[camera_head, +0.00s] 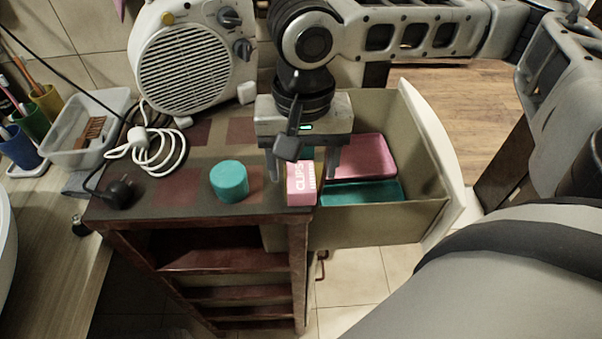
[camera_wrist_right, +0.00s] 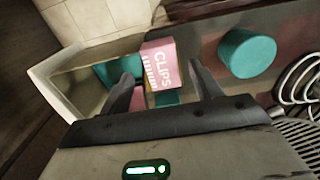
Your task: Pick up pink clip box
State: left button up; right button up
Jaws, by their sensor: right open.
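The pink clip box (camera_head: 301,190), lettered "CLIPS", stands at the right front edge of the cabinet top, beside the open drawer. It also shows in the right wrist view (camera_wrist_right: 158,66), between and beyond the fingertips. My right gripper (camera_head: 304,177) is open, pointing down over the box, with one finger on each side of it. Part of the box's upper end is hidden under the gripper in the head view. I cannot tell whether the fingers touch it. My left gripper is not in view.
A teal round container (camera_head: 229,181) stands left of the box. A white fan heater (camera_head: 195,65) and coiled white cable (camera_head: 152,150) are behind it. The open drawer (camera_head: 431,150) on the right holds a pink box (camera_head: 362,156) and a teal box (camera_head: 362,192).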

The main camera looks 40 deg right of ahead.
aim_at(301, 176)
notch_tip(301, 176, down, 3)
jog(key=shift+w+a+f, duration=0.1)
jog(key=shift+w, duration=0.05)
jog(key=c, duration=1.1)
